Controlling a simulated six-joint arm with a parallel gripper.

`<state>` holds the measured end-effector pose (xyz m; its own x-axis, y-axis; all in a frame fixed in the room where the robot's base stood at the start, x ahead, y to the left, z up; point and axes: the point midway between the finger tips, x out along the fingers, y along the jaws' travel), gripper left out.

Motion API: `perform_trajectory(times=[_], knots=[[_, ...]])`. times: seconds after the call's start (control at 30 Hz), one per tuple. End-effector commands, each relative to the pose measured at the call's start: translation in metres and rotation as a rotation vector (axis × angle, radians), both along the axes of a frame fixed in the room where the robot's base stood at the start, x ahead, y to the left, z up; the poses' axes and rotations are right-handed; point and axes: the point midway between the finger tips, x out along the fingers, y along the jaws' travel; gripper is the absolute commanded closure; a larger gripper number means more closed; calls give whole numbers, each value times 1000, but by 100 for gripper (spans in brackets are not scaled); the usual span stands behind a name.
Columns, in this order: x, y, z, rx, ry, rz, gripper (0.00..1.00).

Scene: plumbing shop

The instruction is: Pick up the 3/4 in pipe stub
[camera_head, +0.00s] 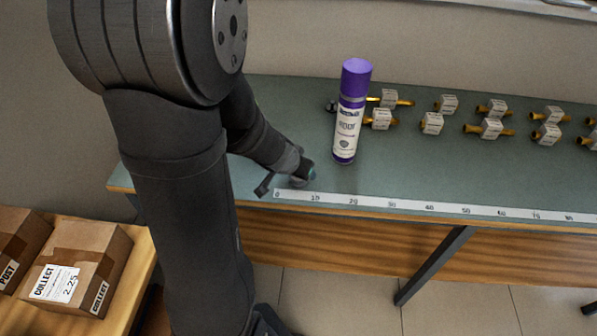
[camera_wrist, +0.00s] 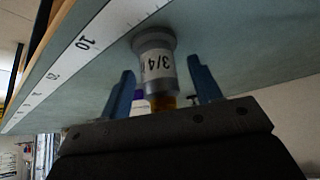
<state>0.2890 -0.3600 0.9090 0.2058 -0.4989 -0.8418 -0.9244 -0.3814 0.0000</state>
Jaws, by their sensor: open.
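The 3/4 in pipe stub (camera_wrist: 155,62) is a short grey cylinder with a wider rim and a white "3/4" label. In the wrist view it lies between the two blue fingers of my gripper (camera_wrist: 162,88), with gaps visible on both sides. My gripper is open around the stub and not closed on it. In the head view my gripper (camera_head: 287,180) is low at the left front of the green bench, near the ruler's zero end. A small grey part of the stub (camera_head: 297,181) shows there, and the arm hides much of this area.
A purple-capped spray can (camera_head: 348,120) stands upright just right of my gripper. Several tagged brass fittings (camera_head: 491,128) lie in rows further right. A white ruler strip (camera_head: 410,205) runs along the bench's front edge. Cardboard boxes (camera_head: 80,265) sit on a lower surface at left.

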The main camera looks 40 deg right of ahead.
Motion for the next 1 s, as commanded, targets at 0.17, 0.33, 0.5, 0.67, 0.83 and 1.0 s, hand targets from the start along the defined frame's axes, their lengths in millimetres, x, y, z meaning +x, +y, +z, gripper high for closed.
perform_trajectory(times=[0.17, 0.33, 0.5, 0.67, 0.83, 1.0], knots=[[0, -1, -1, -1, -1, 1, 42], [0, -1, -1, -1, -1, 1, 56], [0, 0, -1, 0, 0, 1, 89], [1, -1, 0, -2, -1, 1, 100], [1, -1, 0, -2, -1, 1, 100], [1, -1, 2, -2, -2, 0, 100]])
